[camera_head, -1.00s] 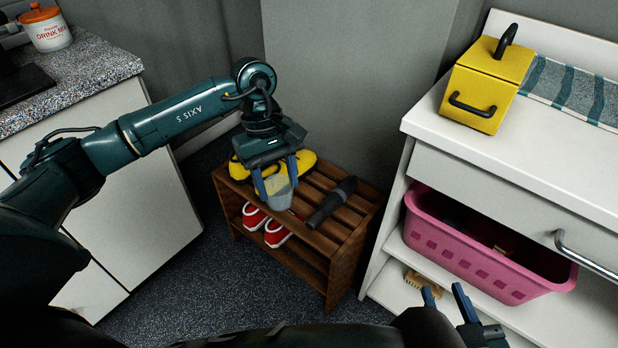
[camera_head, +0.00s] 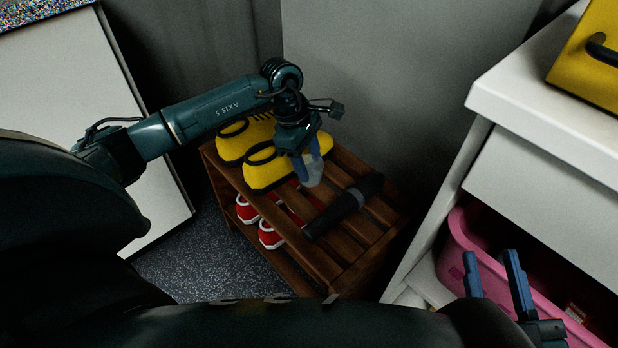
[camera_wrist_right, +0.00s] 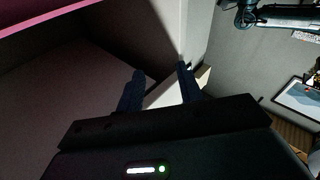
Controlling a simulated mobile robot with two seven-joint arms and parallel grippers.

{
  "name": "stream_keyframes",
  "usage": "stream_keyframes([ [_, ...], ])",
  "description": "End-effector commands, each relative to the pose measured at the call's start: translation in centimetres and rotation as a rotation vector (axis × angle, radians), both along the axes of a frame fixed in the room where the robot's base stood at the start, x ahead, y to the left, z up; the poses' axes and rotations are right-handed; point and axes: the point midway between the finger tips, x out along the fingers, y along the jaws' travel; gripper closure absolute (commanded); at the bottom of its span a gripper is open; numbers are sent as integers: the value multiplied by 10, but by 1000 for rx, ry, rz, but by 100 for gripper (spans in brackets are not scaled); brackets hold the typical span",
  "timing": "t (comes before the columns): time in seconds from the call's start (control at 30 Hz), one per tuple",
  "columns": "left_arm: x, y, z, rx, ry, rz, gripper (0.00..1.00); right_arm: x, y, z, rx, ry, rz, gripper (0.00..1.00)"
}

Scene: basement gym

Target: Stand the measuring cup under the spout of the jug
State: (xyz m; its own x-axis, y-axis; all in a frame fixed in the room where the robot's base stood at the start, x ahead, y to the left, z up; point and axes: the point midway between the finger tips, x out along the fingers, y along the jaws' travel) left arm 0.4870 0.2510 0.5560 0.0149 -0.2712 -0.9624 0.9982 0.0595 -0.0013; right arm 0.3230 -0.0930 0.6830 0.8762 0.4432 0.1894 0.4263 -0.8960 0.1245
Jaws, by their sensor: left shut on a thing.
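The measuring cup (camera_head: 313,176) looks like a small translucent grey cup, partly hidden by fingers. My left gripper (camera_head: 309,165) is shut on it, at the wooden shoe rack beside the yellow shoes. I cannot tell whether the cup touches the rack's slats. My right gripper (camera_head: 496,284) is open and empty, in front of the white cabinet at the lower right. Its two fingers also show apart in the right wrist view (camera_wrist_right: 160,88). I see no jug or spout in either current view.
The wooden rack (camera_head: 345,247) carries yellow shoes (camera_head: 265,165) and a dark cylindrical object (camera_head: 343,207) on top, red shoes (camera_head: 268,233) below. A white cabinet (camera_head: 545,110) with a pink basket (camera_head: 459,240) stands right. A yellow box (camera_head: 590,65) sits on it.

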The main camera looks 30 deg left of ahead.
Motion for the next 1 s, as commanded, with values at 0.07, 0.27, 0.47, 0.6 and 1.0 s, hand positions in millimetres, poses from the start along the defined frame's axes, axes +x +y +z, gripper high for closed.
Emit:
stream_keyframes([
  [0.07,0,0,-10,-1,1,0,76,0,1,-1,7,-2,4,64],
  [0.27,-1,-1,-39,-1,3,-1,76,0,2,-4,31,0,13,64],
  [0.47,0,-1,-57,-1,-1,-2,76,0,3,-1,57,-3,24,64],
  [0.6,0,0,-55,0,-2,-2,76,0,3,0,57,-2,24,64],
  [1.0,0,0,-58,0,-1,-2,34,0,4,-2,61,4,26,64],
])
